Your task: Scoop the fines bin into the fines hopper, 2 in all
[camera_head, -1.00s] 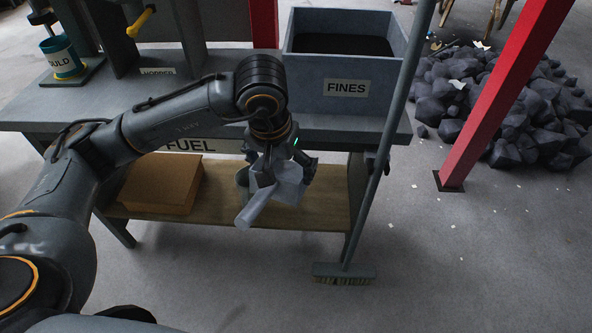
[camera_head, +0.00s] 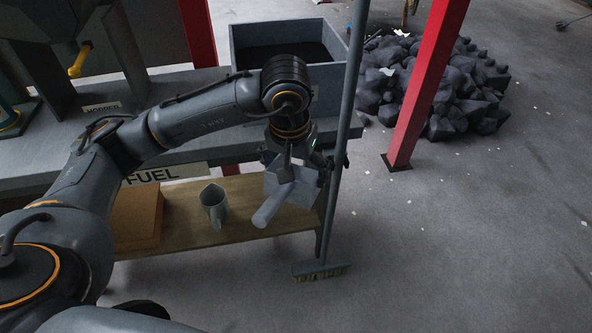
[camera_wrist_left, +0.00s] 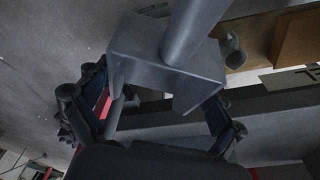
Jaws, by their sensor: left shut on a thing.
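My left gripper (camera_head: 292,160) is shut on a grey scoop (camera_head: 296,190), held in front of the bench with its round handle pointing down and left. The scoop also shows large in the left wrist view (camera_wrist_left: 165,65), between the gripper's fingers. I cannot see whether anything is in it. The grey fines bin (camera_head: 327,105) stands on the bench behind my left arm, with dark material inside; my arm hides its label. The hopper (camera_head: 100,70), with a HOPPER label and a yellow handle, is at the upper left. My right gripper is not in view.
A broom (camera_head: 341,160) leans upright against the bench, close to the right of my left gripper. A grey jug (camera_head: 214,205) and a brown box (camera_head: 138,215) are on the lower shelf. A red post (camera_head: 425,85) and a coal heap (camera_head: 440,85) stand right.

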